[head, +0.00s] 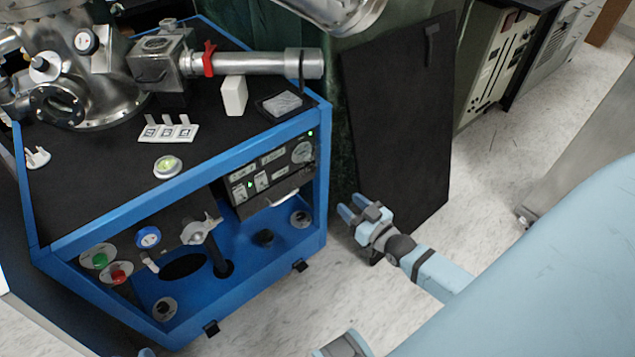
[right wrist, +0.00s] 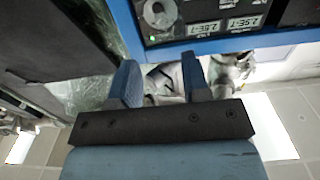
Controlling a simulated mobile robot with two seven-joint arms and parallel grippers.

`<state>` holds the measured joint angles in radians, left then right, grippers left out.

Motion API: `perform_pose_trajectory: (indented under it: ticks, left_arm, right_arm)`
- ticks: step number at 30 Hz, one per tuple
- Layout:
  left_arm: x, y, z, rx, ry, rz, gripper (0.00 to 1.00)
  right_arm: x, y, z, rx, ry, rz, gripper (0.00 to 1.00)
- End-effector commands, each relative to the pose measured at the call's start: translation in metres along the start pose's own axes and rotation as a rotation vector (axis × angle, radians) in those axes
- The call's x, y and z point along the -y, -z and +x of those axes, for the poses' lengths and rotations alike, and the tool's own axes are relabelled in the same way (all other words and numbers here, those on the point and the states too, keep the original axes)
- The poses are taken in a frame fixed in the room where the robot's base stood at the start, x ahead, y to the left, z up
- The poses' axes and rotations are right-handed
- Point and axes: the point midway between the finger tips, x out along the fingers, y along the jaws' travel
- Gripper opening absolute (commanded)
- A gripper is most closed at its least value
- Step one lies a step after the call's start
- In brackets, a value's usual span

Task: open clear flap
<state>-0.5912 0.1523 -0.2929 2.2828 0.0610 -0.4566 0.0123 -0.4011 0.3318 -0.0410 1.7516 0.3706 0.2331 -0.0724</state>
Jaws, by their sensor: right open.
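A small black-framed pane with a cloudy, see-through face (head: 283,103) lies on the black top near the right corner of the blue-framed cart; it may be the clear flap, but I cannot be sure. My right gripper (head: 352,206) is open and empty, in front of the cart's right side, lower than the pane and apart from it. Its two blue fingers also show spread in the right wrist view (right wrist: 160,78), with nothing between them. Only a small pale blue tip, perhaps my left gripper (head: 147,352), shows at the bottom edge of the head view.
The blue frame (head: 322,180) edges the cart. A white block (head: 233,95), a steel tube (head: 260,63) and labelled white switches (head: 168,132) stand on top. An instrument panel (head: 272,172) sits below the rim. A dark upright panel (head: 400,120) stands behind my right gripper. Floor (head: 490,190) is clear rightward.

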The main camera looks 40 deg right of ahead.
Motion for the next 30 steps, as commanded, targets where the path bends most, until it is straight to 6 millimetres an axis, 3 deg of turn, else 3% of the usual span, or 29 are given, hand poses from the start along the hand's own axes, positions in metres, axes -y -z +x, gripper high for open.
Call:
perform_pose_trajectory:
  ticks: [8,21,30]
  left_arm:
    - [-0.004,0.005,0.003,-0.042,-0.015,-0.004,0.43]
    - [-0.020,0.042,0.005,-0.232,-0.075,-0.027,0.43]
    - [-0.028,0.057,0.004,-0.299,-0.101,-0.037,0.43]
  right_arm:
    - [-0.004,-0.003,0.023,-0.013,-0.005,0.001,0.43]
    - [-0.004,-0.003,0.112,-0.012,-0.004,0.000,0.43]
    - [-0.004,-0.002,0.138,-0.009,-0.004,0.001,0.43]
